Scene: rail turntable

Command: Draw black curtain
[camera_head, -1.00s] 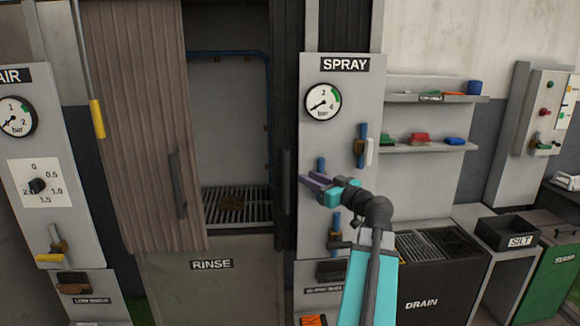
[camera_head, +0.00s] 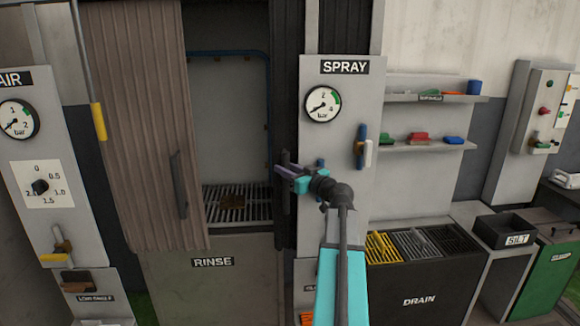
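The black curtain (camera_head: 289,45) hangs bunched in a narrow dark strip at the right side of the rinse booth opening. Its upright dark handle (camera_head: 286,205) is near its lower part. My gripper (camera_head: 281,171) is at the handle and overlaps its upper part in the picture. Its purple fingers are small and partly merge with the dark handle, so I cannot tell whether they are around it or only in front of it, or how far apart they are.
A brown curtain (camera_head: 145,130) with its own handle (camera_head: 179,185) covers the booth's left part. The opening between shows a back wall and a floor grate (camera_head: 237,205). The spray panel (camera_head: 341,145) with gauge and valves stands just right of my gripper.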

